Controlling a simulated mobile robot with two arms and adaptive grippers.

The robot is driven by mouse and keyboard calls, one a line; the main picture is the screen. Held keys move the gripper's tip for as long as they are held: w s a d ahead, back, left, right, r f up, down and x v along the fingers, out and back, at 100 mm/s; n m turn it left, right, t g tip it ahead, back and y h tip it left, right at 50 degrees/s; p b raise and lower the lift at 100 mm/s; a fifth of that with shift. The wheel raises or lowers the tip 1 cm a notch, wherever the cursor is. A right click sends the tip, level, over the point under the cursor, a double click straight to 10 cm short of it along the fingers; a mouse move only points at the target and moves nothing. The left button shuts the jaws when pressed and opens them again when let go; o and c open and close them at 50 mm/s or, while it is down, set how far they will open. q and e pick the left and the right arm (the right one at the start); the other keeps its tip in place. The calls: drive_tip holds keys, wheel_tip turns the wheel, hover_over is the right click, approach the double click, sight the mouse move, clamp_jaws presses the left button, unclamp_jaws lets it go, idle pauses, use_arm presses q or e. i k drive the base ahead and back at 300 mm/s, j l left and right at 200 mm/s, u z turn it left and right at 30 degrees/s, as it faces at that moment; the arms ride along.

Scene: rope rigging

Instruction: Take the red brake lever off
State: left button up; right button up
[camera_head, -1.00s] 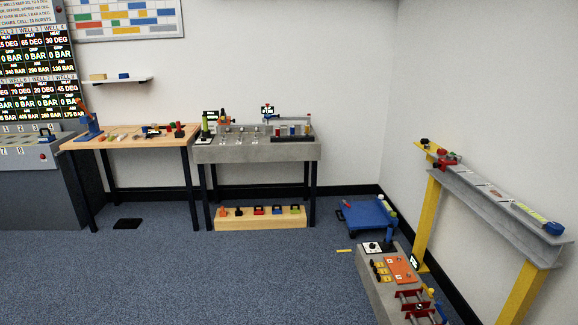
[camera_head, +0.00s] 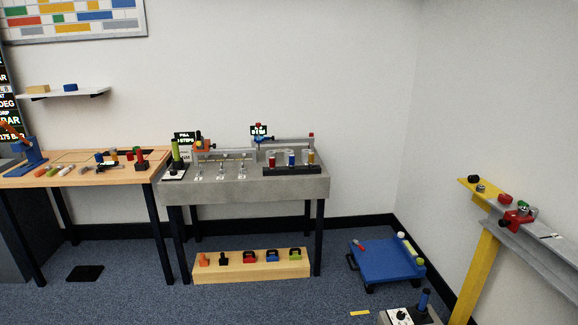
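I cannot tell for certain which red part is the brake lever. A red device (camera_head: 517,216) sits on the grey beam at the right, with a smaller red piece (camera_head: 505,198) beside it. A small red piece (camera_head: 359,245) also lies at the back left of the blue cart (camera_head: 388,262). All are too small to make out in detail. Neither of my grippers is in view.
A grey bench (camera_head: 245,187) with several fixtures stands ahead, beside a wooden table (camera_head: 90,174). A low wooden rack (camera_head: 251,268) lies under the bench. A grey console (camera_head: 410,317) is cut off at the bottom. Open carpet (camera_head: 200,305) lies in front.

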sight(355, 243)
drive_tip(key=i+z, duration=0.25)
drive_tip(key=i, duration=0.2)
drive_tip(key=i+j+z, duration=0.25)
drive_tip(key=i, duration=0.2)
drive_tip(key=i+j+z, duration=0.25)
drive_tip(key=i, duration=0.15)
drive_tip(key=i+j+z, duration=0.25)
drive_tip(key=i+j, duration=0.05)
drive_tip(key=i, duration=0.1)
